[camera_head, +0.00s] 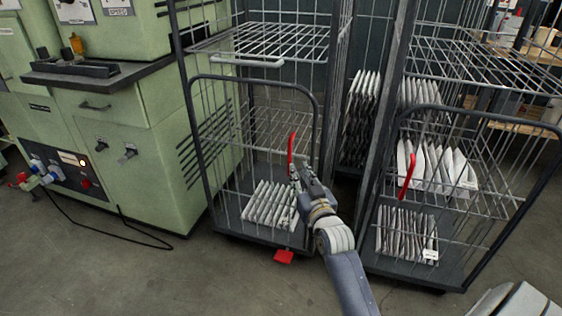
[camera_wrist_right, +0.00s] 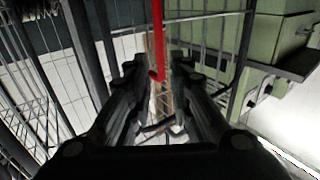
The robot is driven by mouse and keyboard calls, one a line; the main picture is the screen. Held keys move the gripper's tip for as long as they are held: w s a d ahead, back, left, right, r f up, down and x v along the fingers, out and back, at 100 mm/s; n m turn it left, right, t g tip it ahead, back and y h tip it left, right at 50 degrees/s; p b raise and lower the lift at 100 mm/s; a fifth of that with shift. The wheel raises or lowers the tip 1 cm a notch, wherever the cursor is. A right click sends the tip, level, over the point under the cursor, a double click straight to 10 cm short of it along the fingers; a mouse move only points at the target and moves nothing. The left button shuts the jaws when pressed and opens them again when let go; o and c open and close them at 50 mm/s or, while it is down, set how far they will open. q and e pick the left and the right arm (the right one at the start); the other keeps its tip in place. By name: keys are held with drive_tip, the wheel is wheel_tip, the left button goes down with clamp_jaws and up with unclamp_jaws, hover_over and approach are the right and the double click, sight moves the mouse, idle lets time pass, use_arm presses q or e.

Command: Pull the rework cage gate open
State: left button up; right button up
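Two wire cages show in the head view, each with a dark-framed lower gate and a red handle. My right gripper (camera_head: 297,172) is at the left cage's gate (camera_head: 191,115), just below its red handle (camera_head: 291,147). In the right wrist view, the red handle (camera_wrist_right: 158,40) hangs between the two fingertips of the right gripper (camera_wrist_right: 160,68), with gaps at the sides. The fingers are apart and not closed on it. The left cage's gate looks shut. The right cage's red handle (camera_head: 406,177) is clear of my gripper. Which cage is the rework cage, I cannot tell. My left gripper is out of view.
White pleated filters (camera_head: 270,204) stand on the left cage's floor, and more (camera_head: 405,232) in the right cage. A red pedal (camera_head: 284,256) sticks out below the left cage. A green machine (camera_head: 150,165) stands at the left, with a cable on the floor. The floor in front is clear.

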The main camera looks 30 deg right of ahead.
sight(290, 156)
drive_tip(key=b+x, duration=0.1)
drive_tip(key=x, duration=0.8)
drive_tip(key=shift+f+b, duration=0.15)
drive_tip(key=shift+b, duration=0.25)
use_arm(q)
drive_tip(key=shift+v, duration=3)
use_arm(e)
drive_tip(key=shift+w+d, duration=0.2)
drive_tip(key=shift+w, duration=0.45)
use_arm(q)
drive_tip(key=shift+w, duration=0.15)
use_arm(e)
clamp_jaws()
